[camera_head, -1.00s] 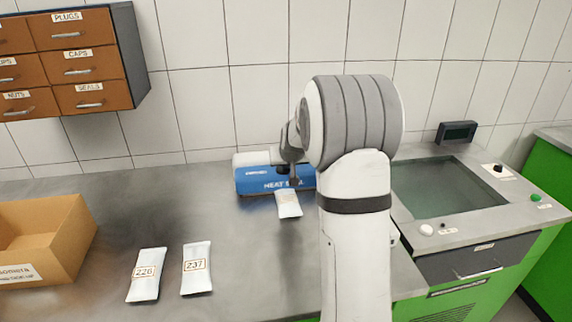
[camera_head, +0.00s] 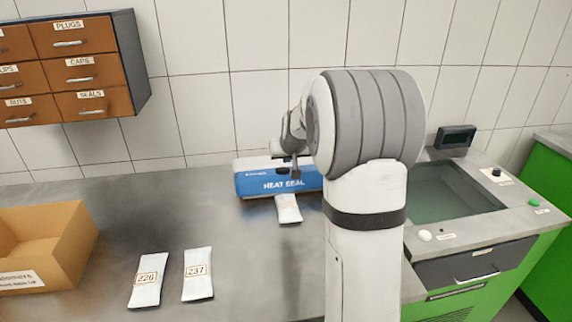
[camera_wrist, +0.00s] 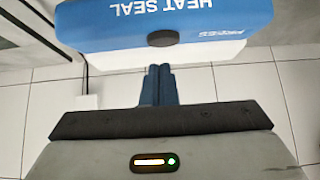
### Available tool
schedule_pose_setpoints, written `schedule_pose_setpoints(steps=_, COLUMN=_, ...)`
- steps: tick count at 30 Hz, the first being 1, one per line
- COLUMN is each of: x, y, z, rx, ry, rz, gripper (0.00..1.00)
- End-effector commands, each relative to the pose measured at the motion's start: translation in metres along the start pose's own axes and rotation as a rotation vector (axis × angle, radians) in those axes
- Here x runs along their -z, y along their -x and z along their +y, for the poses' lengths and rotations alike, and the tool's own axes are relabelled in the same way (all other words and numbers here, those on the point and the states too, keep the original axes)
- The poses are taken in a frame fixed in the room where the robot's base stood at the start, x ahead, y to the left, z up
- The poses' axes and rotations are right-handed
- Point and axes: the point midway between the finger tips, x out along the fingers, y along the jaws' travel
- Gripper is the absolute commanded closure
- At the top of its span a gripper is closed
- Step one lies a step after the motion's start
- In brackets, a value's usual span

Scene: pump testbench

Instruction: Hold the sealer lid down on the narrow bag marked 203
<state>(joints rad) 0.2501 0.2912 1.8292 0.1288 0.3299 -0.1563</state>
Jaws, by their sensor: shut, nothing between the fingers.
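The heat sealer (camera_head: 250,184), blue with white at the back, stands on the bench near the wall. It also shows upside down in the wrist view (camera_wrist: 110,22), with a dark round knob (camera_wrist: 162,39). A narrow white bag (camera_head: 288,209) sticks out of its front; its far end is hidden and its number cannot be read. My gripper (camera_head: 296,175) is over the sealer's top in the head view. In the wrist view its fingers (camera_wrist: 158,70) are together and empty, near the knob. I cannot tell whether they touch the lid.
White bags marked 226 (camera_head: 147,290) and 237 (camera_head: 197,283) lie at the front left. A cardboard box (camera_head: 75,250) stands further left, below wall drawers (camera_head: 75,45). A glass-topped unit (camera_head: 450,190) is at the right. My arm hides the bench right of the sealer.

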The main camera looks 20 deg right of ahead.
Motion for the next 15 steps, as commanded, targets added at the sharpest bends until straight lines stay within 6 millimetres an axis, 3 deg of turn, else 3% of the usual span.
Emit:
schedule_pose_setpoints(steps=6, x=-0.004, y=0.045, z=0.001, rx=-0.001, ry=-0.001, rz=0.007, gripper=1.00)
schedule_pose_setpoints(steps=15, x=-0.005, y=0.073, z=0.001, rx=-0.001, ry=0.000, rz=0.007, gripper=1.00)
